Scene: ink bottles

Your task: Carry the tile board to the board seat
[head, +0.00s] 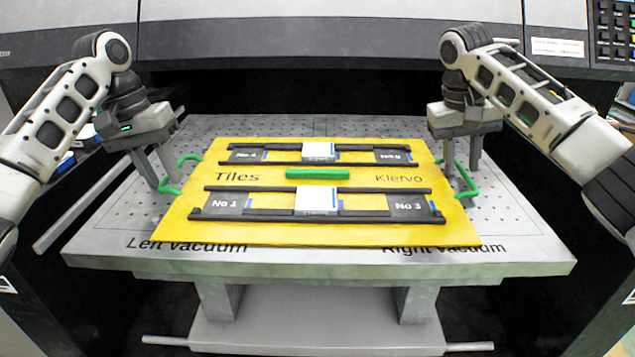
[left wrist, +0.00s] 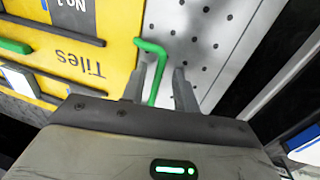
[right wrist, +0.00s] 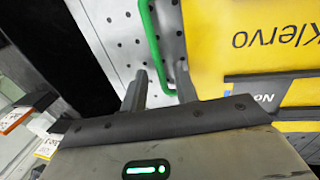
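The yellow tile board (head: 262,237) lies level over the perforated grey table. It is marked "Tiles" and "Klervo" and has dark rails, white blocks and a green bar in its middle. A green wire handle (head: 186,160) stands at its left side and another green handle (head: 466,185) at its right side. My left gripper (head: 166,184) is open, its fingers on either side of the left handle (left wrist: 157,62), with gaps showing. My right gripper (head: 461,164) is open, its fingers on either side of the right handle (right wrist: 152,50). I cannot make out a separate board seat.
The grey table (head: 130,215) bears the words "Left vacuum" and "Right vacuum" along its front edge. Bare perforated surface shows behind the board and at both sides. A dark machine housing (head: 300,45) stands behind. A lower grey step (head: 318,335) sits beneath the table.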

